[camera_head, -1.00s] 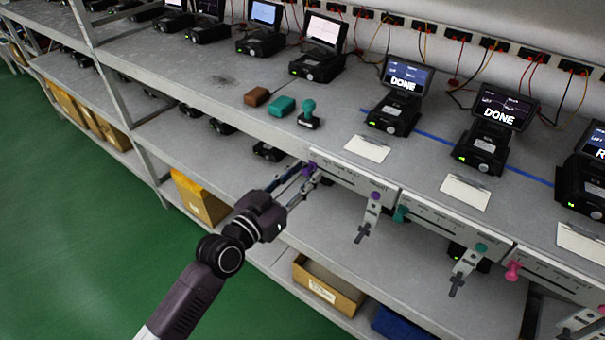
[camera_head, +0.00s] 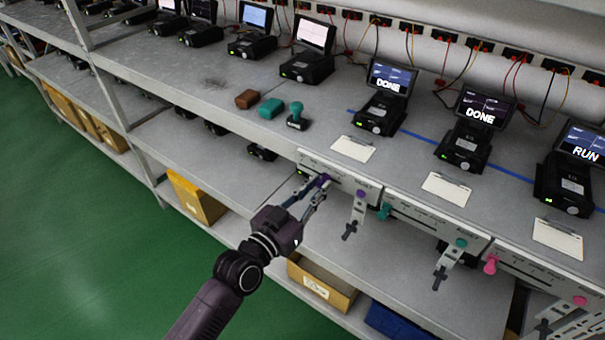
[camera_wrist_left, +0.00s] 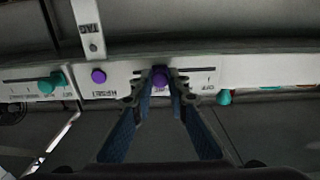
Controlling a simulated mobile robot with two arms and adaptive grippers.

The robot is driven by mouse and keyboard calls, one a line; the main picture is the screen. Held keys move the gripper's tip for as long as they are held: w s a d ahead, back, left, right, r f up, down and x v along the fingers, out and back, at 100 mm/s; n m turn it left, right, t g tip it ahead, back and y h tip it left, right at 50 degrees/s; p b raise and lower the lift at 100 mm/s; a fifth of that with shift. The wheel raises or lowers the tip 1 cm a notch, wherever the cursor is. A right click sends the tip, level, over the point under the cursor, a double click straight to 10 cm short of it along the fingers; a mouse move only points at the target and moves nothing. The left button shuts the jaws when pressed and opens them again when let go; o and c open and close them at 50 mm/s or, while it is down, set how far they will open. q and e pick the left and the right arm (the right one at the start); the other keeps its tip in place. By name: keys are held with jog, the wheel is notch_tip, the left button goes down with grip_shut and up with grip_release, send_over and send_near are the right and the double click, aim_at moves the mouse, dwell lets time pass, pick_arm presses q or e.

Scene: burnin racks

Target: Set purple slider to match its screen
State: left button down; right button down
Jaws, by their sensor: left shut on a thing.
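The purple slider knob (camera_head: 325,179) sits in the slot of the leftmost white panel (camera_head: 343,177) on the shelf's front edge. In the left wrist view, where the panel's lettering is upside down, the purple knob (camera_wrist_left: 160,77) is between my fingertips, with slot showing on its right. My left gripper (camera_head: 319,184) is shut on this knob. A purple button (camera_head: 361,193) is on the same panel, right of the knob. The screen above (camera_head: 396,77) reads DONE; its smaller text is unreadable. My right gripper is not in view.
A hanging tag bracket (camera_head: 356,212) juts from the panel, right of my gripper. Panels with a teal knob (camera_head: 384,211) and a pink knob (camera_head: 490,265) continue rightward. A stamp (camera_head: 296,117) and blocks stand on the shelf. A cardboard box (camera_head: 322,285) is below.

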pick_arm(q)
jog(key=shift+w+a, duration=0.1)
jog(key=shift+a, duration=0.1)
jog(key=shift+f, duration=0.1)
jog(key=c, duration=2.2)
grip_release()
jog(key=o, duration=0.3)
jog(key=shift+d, duration=0.1)
jog(key=shift+a, duration=0.2)
jog(key=v, duration=1.2)
jog(key=shift+d, duration=0.15)
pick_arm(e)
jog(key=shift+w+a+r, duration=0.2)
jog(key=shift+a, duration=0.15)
